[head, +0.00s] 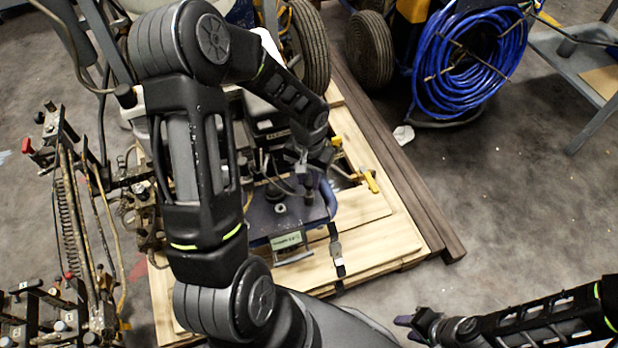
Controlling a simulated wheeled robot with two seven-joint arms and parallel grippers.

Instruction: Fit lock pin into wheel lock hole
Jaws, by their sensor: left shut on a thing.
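My left arm reaches across the middle of the view. Its gripper (305,172) is shut on a small dark upright piece that looks like the lock pin (309,192), above a blue plate (262,228) on the machine. The fingers are small and partly hidden by the wrist. On the plate, left of the held piece, is a grey ring with a dark centre (280,208). I cannot tell whether it is the wheel lock hole, or whether the pin touches the plate. My right gripper (408,330) is at the lower right, apart from the machine, and looks open and empty.
The machine stands on a wooden pallet (385,232) with a dark beam (405,185) along its right side. Rods and levers (75,200) crowd the left. A blue hose coil (465,60) and a grey cart (580,75) stand at the back right. The floor at right is mostly clear.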

